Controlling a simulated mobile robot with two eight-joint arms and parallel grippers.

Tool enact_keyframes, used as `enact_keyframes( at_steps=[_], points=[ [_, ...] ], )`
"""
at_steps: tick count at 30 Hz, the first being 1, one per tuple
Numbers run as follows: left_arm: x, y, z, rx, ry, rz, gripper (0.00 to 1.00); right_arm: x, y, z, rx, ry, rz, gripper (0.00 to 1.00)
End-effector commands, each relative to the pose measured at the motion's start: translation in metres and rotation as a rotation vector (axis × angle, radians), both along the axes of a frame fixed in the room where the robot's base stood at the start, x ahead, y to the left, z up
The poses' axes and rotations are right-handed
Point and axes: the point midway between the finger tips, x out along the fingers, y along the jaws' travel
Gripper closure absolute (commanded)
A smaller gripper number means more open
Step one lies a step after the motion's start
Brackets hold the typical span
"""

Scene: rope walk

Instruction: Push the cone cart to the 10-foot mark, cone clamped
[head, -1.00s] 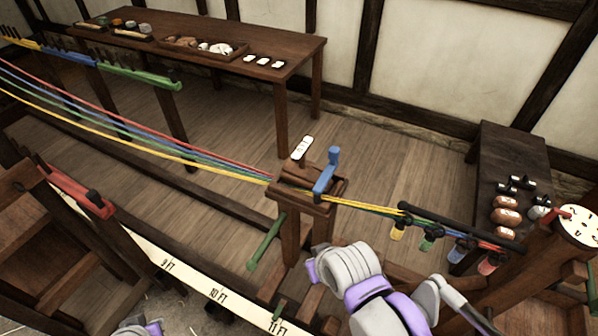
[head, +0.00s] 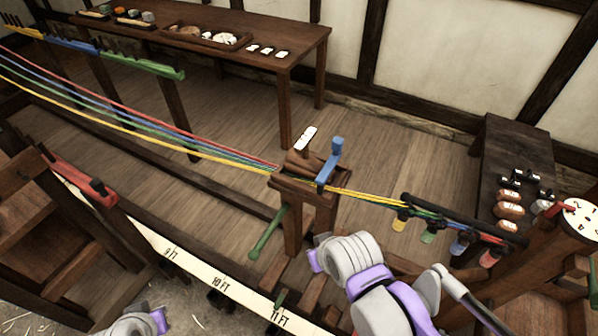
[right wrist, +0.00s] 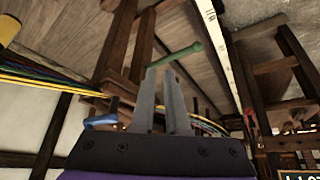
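The cone cart (head: 292,228) is a wooden stand over the rail, with the strands running into its top. A blue lever (head: 336,150) stands up on it; I cannot tell whether the cone is clamped. A green handle (head: 268,235) slants out from its left side. A small green pointer (head: 281,298) at its foot is near the 11 FT mark (head: 280,317); the 10 FT mark (head: 220,283) lies left. My right gripper (right wrist: 161,69) has two grey fingers apart, tips near the green handle (right wrist: 180,54). In the head view my wrist hides them.
Red, blue, green and yellow strands (head: 150,128) stretch left from the cart. A long table (head: 300,52) stands behind. A dark bench (head: 512,150) with bobbins and a post with a round dial (head: 582,222) are at right. A red-topped post (head: 75,178) is at left.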

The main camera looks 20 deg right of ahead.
Motion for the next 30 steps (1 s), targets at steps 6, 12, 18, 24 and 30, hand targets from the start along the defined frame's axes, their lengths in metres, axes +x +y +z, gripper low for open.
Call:
enact_keyframes(
  at_steps=[6,12,18,24,30],
  points=[
    [-0.014,0.0,-0.031,0.0,0.028,0.0,1.0,0.021,0.006,-0.01,0.078,0.07,-0.107,0.46],
    [-0.029,0.0,-0.072,0.0,0.055,0.0,1.0,0.074,0.018,-0.034,0.207,0.182,-0.323,0.39],
    [-0.037,0.0,-0.105,0.0,0.071,0.0,1.0,0.135,0.031,-0.072,0.313,0.287,-0.548,0.39],
    [-0.041,0.0,-0.127,0.0,0.079,0.0,1.0,0.182,0.044,-0.11,0.379,0.365,-0.728,0.39],
    [-0.042,0.0,-0.133,0.0,0.081,0.0,1.0,0.2,0.049,-0.127,0.404,0.396,-0.805,0.39]
  ],
)
